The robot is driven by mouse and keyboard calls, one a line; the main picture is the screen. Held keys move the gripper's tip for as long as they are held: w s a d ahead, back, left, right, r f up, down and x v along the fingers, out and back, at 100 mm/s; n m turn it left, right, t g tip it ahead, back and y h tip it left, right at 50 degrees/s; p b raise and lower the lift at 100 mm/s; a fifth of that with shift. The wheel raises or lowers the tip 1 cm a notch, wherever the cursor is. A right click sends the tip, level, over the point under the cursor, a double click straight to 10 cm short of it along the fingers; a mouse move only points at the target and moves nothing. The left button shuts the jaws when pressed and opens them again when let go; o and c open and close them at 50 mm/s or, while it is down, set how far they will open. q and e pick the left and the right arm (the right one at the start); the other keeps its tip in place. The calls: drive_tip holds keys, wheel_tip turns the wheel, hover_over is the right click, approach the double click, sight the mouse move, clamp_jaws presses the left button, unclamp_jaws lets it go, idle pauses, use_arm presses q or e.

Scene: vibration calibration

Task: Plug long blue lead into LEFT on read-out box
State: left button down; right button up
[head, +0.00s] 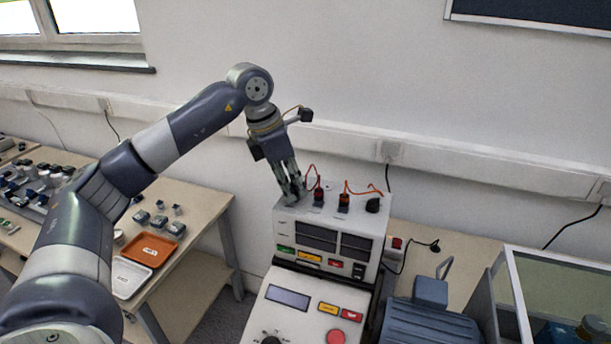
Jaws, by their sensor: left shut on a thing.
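The read-out box (325,262) is a pale instrument with dark display windows, on the bench right of centre. Red (319,196) and orange (344,201) plugs with thin curled leads stand on its top. My left gripper (292,198) points down at the top's left end, beside the red plug. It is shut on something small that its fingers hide. I cannot make out a blue lead or read the LEFT marking. I cannot tell whether the held thing touches the box. My right gripper is not in view.
A control panel (300,310) with a red button stands in front of the box. A blue-grey motor-like housing (430,318) and a clear-walled enclosure (508,270) are at right. Orange (150,248) and white (131,277) trays lie on the left bench.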

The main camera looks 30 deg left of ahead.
use_arm(q)
drive_tip(key=shift+m, duration=0.3)
drive_tip(key=shift+w+a+m+g+h+p, duration=0.15)
drive_tip(key=shift+m+p, duration=0.25)
drive_tip(key=shift+m, duration=0.4)
drive_tip(key=shift+s+d+m+g+h+p, duration=0.1)
drive_tip(key=shift+m+g+h+p, duration=0.25)
drive_tip(key=shift+m, duration=0.45)
drive_tip(key=shift+w+a+m+g+p, duration=0.15)
drive_tip(key=shift+m+g+p, duration=0.35)
drive_tip(key=shift+m+p, duration=1.15)
drive_tip(key=shift+m+b, duration=0.55)
drive_tip(key=shift+b, duration=0.05)
drive_tip(key=c, duration=1.5)
unclamp_jaws()
drive_tip(key=shift+o, duration=0.2)
drive_tip(key=shift+r, duration=0.15)
